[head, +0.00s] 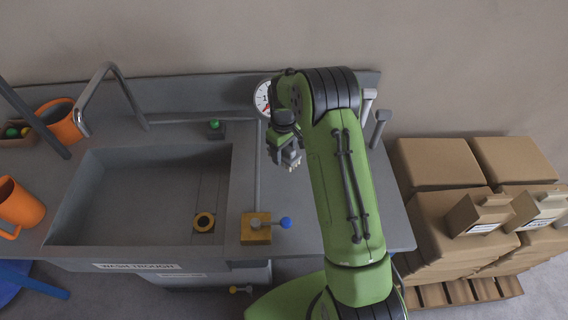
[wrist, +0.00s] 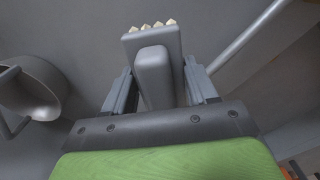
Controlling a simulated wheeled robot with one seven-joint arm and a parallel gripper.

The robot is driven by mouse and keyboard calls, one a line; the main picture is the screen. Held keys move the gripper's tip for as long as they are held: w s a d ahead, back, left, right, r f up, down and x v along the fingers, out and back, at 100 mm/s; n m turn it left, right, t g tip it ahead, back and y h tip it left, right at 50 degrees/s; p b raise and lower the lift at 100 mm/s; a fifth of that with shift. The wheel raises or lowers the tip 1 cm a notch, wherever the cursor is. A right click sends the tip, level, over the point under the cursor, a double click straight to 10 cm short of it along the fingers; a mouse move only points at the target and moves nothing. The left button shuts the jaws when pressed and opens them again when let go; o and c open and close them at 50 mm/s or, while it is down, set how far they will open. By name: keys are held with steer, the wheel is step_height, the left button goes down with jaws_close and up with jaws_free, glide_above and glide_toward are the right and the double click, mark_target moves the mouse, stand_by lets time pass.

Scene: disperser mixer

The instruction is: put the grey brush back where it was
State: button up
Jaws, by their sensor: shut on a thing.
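My gripper (head: 287,150) hangs over the counter to the right of the trough, in front of the round dial. It is shut on the grey brush (wrist: 152,72), whose grey body fills the space between the fingers in the wrist view. A row of cream bristle tufts shows at the brush's far end. In the head view the brush (head: 291,160) is small and partly hidden by my gripper. I cannot tell which spot the brush came from.
The wash trough (head: 75,205) lies left. Two grey upright posts (head: 380,122) stand behind my arm. A grey rounded vessel (wrist: 32,88) shows in the wrist view. Cardboard boxes (head: 437,165) are stacked right.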

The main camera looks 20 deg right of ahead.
mark_target(284, 161)
step_height(284, 161, down, 5)
steer(key=shift+f, duration=0.1)
steer(key=shift+b, duration=0.35)
steer(key=shift+f, duration=0.2)
steer(key=o, duration=1)
steer(key=shift+r, duration=0.1)
